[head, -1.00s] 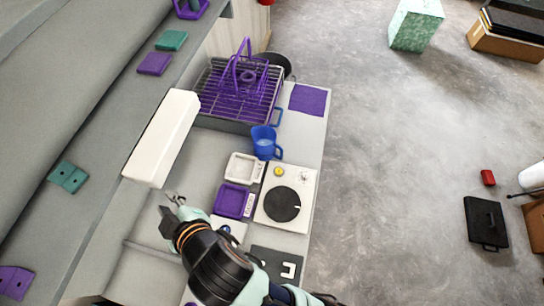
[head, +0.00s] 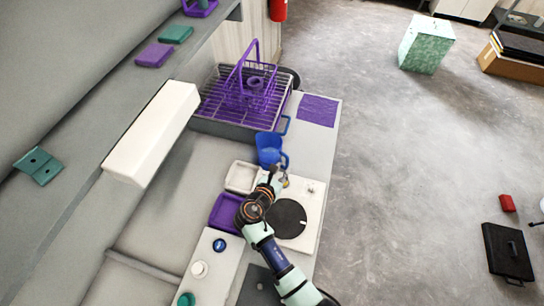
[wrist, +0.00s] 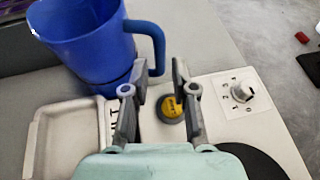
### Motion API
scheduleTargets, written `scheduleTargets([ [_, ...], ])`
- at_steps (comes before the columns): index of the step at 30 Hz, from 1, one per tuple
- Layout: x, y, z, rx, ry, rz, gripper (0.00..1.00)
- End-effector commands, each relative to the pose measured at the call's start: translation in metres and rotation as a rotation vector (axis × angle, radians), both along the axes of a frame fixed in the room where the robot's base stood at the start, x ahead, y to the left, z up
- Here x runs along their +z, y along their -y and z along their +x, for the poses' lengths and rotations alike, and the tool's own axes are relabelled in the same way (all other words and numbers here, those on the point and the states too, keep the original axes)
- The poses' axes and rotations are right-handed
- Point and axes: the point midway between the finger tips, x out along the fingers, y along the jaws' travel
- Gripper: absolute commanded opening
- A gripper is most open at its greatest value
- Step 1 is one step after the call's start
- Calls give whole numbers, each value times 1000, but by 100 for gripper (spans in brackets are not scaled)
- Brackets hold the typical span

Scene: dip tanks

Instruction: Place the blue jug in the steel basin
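The blue jug (head: 268,148) stands upright on the counter, below the purple rack in the head view. In the wrist view the jug (wrist: 82,38) is at the upper left, with its handle (wrist: 158,45) toward my gripper. My gripper (head: 281,172) is just below the jug's handle side in the head view. In the wrist view my gripper (wrist: 158,80) is open and empty, its fingers apart with the handle ahead between their tips. A grey sunken area (head: 165,205) lies left of the trays; I cannot tell for sure that it is the steel basin.
A purple wire basket (head: 236,97) stands on a rack over a grey tub (head: 220,128). A white tray (head: 240,177) and a purple tray (head: 226,212) lie near the jug. A white plate with a knob (wrist: 240,92) is right of my gripper. A white box (head: 150,135) overhangs at left.

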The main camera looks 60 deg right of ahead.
Motion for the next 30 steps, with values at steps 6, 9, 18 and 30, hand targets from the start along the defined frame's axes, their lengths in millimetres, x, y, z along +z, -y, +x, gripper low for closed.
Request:
scheduleTargets([
  [6,-8,17,0,-3,2,1,27],
  [9,-14,35,1,-3,2,1,27],
  [18,-19,52,2,-1,4,1,27],
  [30,-19,51,2,0,3,1,0],
])
